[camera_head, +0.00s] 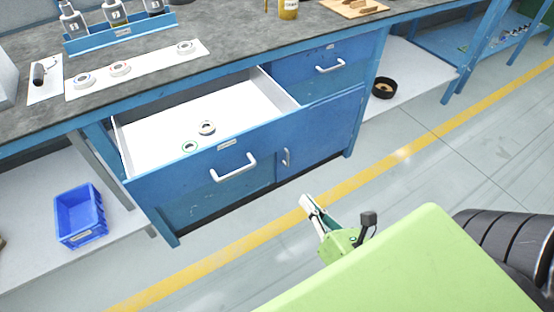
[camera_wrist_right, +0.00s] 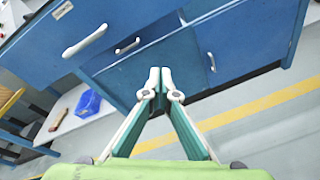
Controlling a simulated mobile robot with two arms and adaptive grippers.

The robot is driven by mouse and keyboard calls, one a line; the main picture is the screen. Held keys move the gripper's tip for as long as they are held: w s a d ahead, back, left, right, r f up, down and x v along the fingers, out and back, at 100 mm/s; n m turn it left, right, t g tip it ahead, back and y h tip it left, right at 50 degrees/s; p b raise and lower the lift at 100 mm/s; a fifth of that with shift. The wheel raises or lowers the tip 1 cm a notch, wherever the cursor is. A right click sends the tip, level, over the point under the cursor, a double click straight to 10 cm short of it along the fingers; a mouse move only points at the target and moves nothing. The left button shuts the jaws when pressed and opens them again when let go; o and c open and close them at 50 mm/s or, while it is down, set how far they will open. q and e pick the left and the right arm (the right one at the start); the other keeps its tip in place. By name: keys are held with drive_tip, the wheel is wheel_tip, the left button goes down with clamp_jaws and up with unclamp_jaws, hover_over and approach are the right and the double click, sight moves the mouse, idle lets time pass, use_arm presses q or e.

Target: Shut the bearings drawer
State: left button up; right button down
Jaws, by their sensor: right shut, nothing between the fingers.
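The bearings drawer (camera_head: 205,172) is a blue drawer with a white inside, pulled well out from the bench in the head view. Its front carries a white bar handle (camera_head: 233,168) and a small label. My left gripper is not in view.
Several bearings lie on a white mat (camera_head: 150,65) on the grey bench top. A second blue drawer (camera_head: 315,68) is shut at right, above a cupboard door (camera_head: 320,132). A blue bin (camera_head: 80,216) stands on the lower shelf at left. The floor in front is clear.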

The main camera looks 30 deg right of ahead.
wheel_tip(320, 180, up, 9)
drive_tip(key=n+t+b, duration=0.2)
drive_tip(key=n, duration=0.4)
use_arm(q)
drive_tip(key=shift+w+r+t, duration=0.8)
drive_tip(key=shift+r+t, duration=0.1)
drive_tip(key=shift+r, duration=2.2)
use_arm(e)
approach(270, 137)
drive_tip(key=w, duration=0.1)
drive_tip(key=shift+n+y, duration=0.3)
drive_tip(key=shift+y, duration=0.1)
drive_tip(key=w, duration=0.4)
drive_tip(key=shift+w+d, duration=0.2)
drive_tip(key=shift+w, duration=0.8)
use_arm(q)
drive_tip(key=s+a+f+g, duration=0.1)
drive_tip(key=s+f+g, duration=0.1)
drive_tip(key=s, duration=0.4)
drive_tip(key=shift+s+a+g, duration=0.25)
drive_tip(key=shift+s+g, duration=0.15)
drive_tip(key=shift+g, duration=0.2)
